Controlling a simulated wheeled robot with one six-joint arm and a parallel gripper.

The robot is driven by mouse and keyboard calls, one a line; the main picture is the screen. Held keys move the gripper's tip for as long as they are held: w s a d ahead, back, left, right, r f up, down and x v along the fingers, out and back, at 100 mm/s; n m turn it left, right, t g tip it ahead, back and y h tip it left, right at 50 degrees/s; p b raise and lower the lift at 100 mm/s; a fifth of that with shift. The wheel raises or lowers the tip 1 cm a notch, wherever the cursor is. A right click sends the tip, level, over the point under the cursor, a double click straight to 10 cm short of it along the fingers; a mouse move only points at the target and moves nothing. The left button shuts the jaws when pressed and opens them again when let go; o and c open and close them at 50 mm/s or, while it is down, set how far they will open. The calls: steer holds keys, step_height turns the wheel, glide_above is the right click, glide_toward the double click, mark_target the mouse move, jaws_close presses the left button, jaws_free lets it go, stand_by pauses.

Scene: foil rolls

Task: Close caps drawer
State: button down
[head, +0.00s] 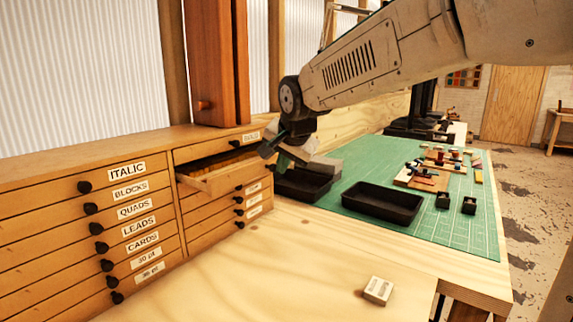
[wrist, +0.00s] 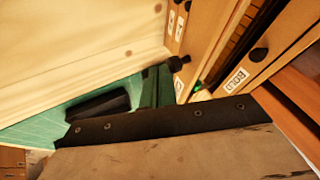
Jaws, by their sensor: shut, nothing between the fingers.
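One drawer (head: 222,178) in the right column of the wooden cabinet stands pulled out, just below the drawer labelled BOLD. Its compartments show from above. Its label is hidden or unreadable in the head view, so I cannot read the word caps. In the wrist view the open drawer (wrist: 213,47) lies beside the BOLD drawer front (wrist: 245,80), with a dark knob near my fingers. My gripper (head: 283,158) is shut and empty, close to the right end of the open drawer's front. It also shows in the wrist view (wrist: 157,86). I cannot tell whether it touches the drawer.
The left column's drawers (head: 120,215), such as ITALIC and BLOCKS, are shut. Black trays (head: 382,203) lie on a green mat (head: 455,225) to the right, with small blocks beyond. A small pale block (head: 378,290) lies on the bench (head: 290,270), whose front is mostly clear.

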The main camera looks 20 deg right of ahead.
mark_target(241, 163)
steer(key=w+a, duration=0.2)
steer(key=w, duration=0.1)
steer(key=w+a, duration=0.3)
steer(key=w, duration=0.1)
steer(key=w+a, duration=0.2)
steer(key=w, duration=0.1)
steer(key=shift+w+a, duration=0.15)
steer(key=shift+w, duration=0.25)
steer(key=shift+w+a, duration=0.1)
steer(key=shift+w, duration=0.05)
steer(key=shift+r, duration=0.1)
